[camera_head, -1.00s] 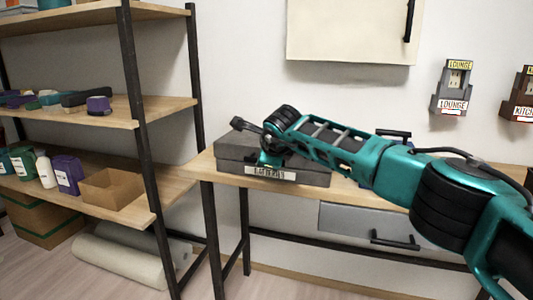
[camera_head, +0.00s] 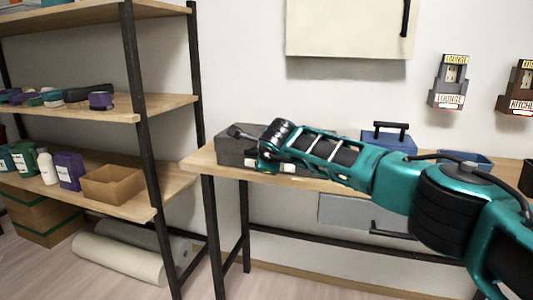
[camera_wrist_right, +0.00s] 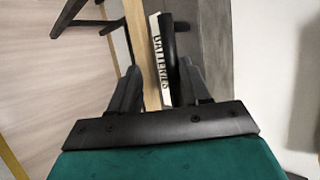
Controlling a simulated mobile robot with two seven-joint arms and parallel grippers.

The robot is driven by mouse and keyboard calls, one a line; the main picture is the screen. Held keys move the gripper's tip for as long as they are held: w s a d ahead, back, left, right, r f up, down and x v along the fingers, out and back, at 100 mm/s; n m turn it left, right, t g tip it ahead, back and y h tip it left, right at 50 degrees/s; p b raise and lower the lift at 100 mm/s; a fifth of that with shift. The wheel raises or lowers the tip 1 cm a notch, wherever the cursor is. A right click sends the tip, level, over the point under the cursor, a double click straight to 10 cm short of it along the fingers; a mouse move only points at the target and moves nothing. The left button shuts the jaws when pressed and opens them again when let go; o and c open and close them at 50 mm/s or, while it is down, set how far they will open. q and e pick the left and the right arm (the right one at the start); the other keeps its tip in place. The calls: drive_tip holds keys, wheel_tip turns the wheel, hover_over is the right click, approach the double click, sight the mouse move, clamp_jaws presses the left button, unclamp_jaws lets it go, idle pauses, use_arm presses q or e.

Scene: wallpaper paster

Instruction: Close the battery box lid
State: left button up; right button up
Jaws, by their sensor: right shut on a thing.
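The battery box (camera_head: 238,148) is a dark grey box on the left end of the wooden table. Its grey top looks flat in the head view, but my arm covers much of it. In the right wrist view its white BATTERIES label (camera_wrist_right: 158,62) and a dark round bar (camera_wrist_right: 168,38), apparently its handle, lie between my fingers. My right gripper (camera_head: 258,148) is at the box's front and shut on the bar, though the grip itself is partly hidden. It also shows in the right wrist view (camera_wrist_right: 158,78). My left gripper is out of view.
A blue toolbox (camera_head: 390,142) and a blue tray (camera_head: 465,160) sit on the table behind my arm. A shelf (camera_head: 150,105) with bottles and an open carton (camera_head: 112,184) stands left. A grey drawer (camera_head: 350,212) hangs under the table.

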drive_tip(key=shift+o, duration=1.3)
drive_tip(key=shift+s+a+f, duration=0.1)
drive_tip(key=shift+s+f, duration=0.1)
drive_tip(key=shift+f, duration=0.65)
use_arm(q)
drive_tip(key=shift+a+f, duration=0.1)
use_arm(e)
drive_tip(key=shift+s+r, duration=0.1)
drive_tip(key=shift+r, duration=0.05)
use_arm(q)
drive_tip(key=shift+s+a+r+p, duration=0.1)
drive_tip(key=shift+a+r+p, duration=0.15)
drive_tip(key=shift+p, duration=0.7)
use_arm(e)
drive_tip(key=r+v, duration=0.1)
drive_tip(key=v, duration=1.2)
drive_tip(key=shift+w, duration=0.35)
